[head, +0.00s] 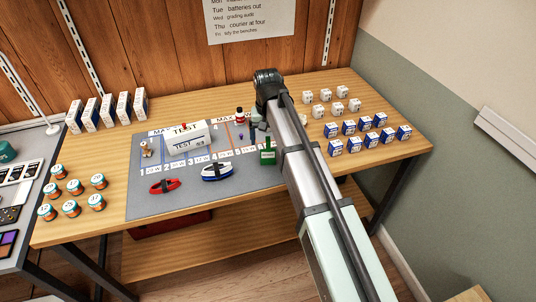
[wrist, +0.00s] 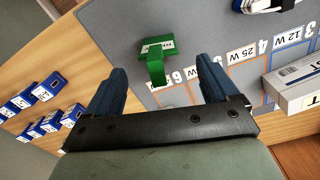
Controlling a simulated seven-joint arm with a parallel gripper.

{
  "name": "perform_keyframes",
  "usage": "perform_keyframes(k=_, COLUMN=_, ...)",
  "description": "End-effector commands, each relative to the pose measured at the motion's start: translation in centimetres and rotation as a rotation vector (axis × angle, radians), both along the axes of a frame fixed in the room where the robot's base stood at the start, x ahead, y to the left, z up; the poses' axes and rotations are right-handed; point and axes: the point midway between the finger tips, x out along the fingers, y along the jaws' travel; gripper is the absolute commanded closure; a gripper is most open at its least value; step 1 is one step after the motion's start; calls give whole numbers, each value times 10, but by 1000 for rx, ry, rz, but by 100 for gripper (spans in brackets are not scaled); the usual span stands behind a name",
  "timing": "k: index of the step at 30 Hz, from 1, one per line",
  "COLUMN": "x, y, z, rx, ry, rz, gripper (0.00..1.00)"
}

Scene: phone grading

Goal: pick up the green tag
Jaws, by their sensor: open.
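The green tag (wrist: 157,72) shows in the wrist view as a flat green piece with a white label at its far end and a narrower part reaching toward my gripper. My gripper (wrist: 160,66) is open, with one blue finger to each side of the tag. I cannot tell how much height lies between the fingers and the tag. In the head view the green tag (head: 268,157) is at the right end of the grey mat (head: 150,203), partly hidden by my arm. My gripper (head: 262,133) is mostly hidden there too.
The white TEST box (head: 182,138) stands on the mat behind a red-banded (head: 165,186) and a blue-banded item (head: 217,172). A red-and-white bottle (head: 239,114) is near my gripper. Blue-and-white boxes (head: 365,125) stand right of my arm. Orange-and-teal jars (head: 72,187) stand left.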

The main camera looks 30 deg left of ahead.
Motion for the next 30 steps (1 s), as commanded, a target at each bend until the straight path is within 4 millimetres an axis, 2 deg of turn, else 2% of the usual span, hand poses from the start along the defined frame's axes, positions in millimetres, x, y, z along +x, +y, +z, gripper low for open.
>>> perform_keyframes(k=5, x=-1, y=-2, z=-9, rx=-1, ry=2, rz=0, gripper=13)
perform_keyframes(k=15, x=-4, y=-4, z=-48, rx=-1, ry=-1, rz=0, gripper=13)
perform_keyframes(k=23, x=-3, y=-4, z=-52, rx=0, ry=-1, rz=0, gripper=13)
perform_keyframes(k=30, x=-3, y=-4, z=-52, rx=0, ry=-1, rz=0, gripper=33)
